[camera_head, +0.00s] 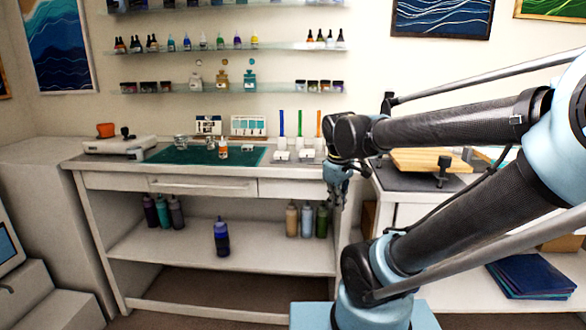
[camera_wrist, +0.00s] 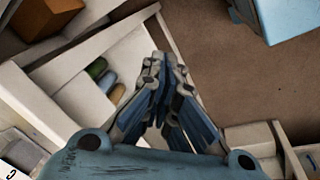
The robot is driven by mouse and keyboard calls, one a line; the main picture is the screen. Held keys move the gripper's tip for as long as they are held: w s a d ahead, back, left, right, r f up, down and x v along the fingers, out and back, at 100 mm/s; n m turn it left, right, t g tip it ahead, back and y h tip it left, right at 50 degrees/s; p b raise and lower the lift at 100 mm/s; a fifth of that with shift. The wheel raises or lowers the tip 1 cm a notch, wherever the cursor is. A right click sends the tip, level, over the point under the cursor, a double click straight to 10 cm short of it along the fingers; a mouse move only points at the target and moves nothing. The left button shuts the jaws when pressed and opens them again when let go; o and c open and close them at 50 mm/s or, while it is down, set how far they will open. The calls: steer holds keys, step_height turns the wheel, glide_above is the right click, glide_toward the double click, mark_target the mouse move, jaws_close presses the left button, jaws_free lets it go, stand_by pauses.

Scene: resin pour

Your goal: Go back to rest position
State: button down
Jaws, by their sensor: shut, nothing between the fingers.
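My gripper (camera_head: 338,190) hangs at the end of my arm, in front of the right end of the white workbench (camera_head: 206,186) in the head view. In the wrist view my gripper (camera_wrist: 158,70) has its fingers drawn together with nothing between them. Part of the bench's lower shelf (camera_wrist: 112,62) lies behind the fingers there. My arm reaches in from the right and hides the bench's right end.
A teal mat (camera_head: 180,156) with small cups and a bottle lies on the bench. Bottles stand on the shelf below, including a blue one (camera_head: 221,236). A wooden board (camera_head: 425,160) lies on the right-hand table. Open floor shows in the wrist view.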

steer(key=s+d+f+m, duration=0.5)
steer(key=s+f+m, duration=0.3)
steer(key=shift+s+d+m+y, duration=0.3)
steer(key=shift+d, duration=0.05)
steer(key=shift+f, duration=0.1)
stand_by(0.3)
